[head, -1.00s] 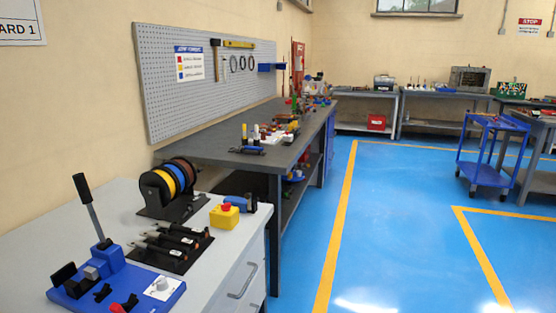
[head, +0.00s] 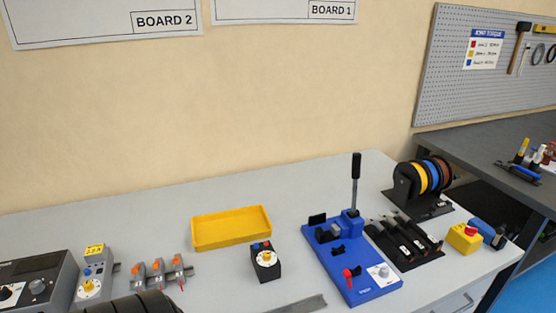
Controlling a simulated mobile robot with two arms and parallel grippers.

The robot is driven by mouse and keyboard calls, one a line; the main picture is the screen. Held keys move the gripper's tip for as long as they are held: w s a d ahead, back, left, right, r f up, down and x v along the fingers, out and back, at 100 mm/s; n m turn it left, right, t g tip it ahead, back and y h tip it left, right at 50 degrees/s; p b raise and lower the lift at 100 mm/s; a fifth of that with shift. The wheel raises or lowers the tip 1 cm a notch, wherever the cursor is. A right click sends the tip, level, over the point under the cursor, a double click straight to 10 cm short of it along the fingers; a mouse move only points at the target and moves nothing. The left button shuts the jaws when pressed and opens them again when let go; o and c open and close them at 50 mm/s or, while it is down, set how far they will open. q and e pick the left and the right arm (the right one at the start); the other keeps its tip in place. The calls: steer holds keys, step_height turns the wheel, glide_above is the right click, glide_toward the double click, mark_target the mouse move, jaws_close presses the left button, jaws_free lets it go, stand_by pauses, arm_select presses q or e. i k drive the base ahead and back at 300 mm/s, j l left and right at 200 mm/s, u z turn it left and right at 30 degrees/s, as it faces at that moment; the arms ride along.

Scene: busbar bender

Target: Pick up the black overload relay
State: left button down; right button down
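The black overload relay (head: 265,262) appears to be the small black block on the light grey bench, right of the yellow tray. It has a white dial face with a yellow centre and small blue and red parts on top. It stands apart from the things around it, and nothing covers it. Neither of my grippers shows. A dark ribbed shape at the bottom left edge may be part of my own arm, but I cannot be sure.
A yellow tray (head: 231,228) lies behind the relay. A blue bender (head: 352,262) with an upright lever stands to the right. Grey-orange clips on a rail (head: 160,272), a grey dial unit (head: 93,277) and a flat grey bar (head: 300,304) are nearby. Bench is clear around the relay.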

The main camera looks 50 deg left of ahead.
mark_target(270, 270)
steer(key=u, duration=1.7)
